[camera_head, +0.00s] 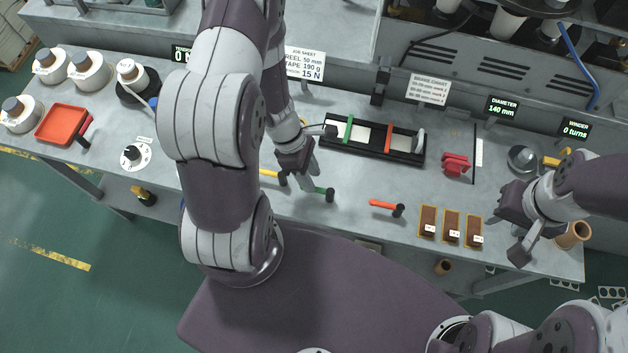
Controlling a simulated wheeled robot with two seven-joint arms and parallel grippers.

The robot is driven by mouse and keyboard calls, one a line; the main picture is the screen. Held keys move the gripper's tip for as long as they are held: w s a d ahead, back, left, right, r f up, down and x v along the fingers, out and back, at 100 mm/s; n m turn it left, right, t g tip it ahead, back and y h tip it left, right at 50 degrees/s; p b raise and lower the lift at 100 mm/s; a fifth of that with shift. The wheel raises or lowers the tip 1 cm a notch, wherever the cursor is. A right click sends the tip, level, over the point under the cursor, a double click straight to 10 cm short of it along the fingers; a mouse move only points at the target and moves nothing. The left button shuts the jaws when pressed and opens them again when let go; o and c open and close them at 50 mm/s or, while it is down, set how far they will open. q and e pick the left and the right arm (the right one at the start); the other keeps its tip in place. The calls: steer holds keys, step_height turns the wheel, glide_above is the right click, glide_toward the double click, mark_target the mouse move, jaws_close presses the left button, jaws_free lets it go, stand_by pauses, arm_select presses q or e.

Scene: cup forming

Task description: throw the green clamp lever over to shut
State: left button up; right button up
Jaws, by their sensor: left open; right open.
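The green clamp lever (319,189) lies low along the front part of the grey bench, with a black knob (330,195) at its right end. A yellow lever (268,173) is to its left and an orange lever (382,204) to its right, each with a black knob. My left gripper (308,176) is open, with its fingers just above and left of the green lever; I cannot tell whether they touch it. My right gripper (510,243) is open and empty near the right front of the bench, well away from the levers.
A black tray (405,157) with a green and a red strip is behind the levers. Three brown blocks (451,228) stand right of the orange lever. A red part (456,164) lies farther back. My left arm hides the bench's left middle.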

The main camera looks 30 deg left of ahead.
arm_select(q)
steer(key=shift+x, duration=1.3)
jaws_close()
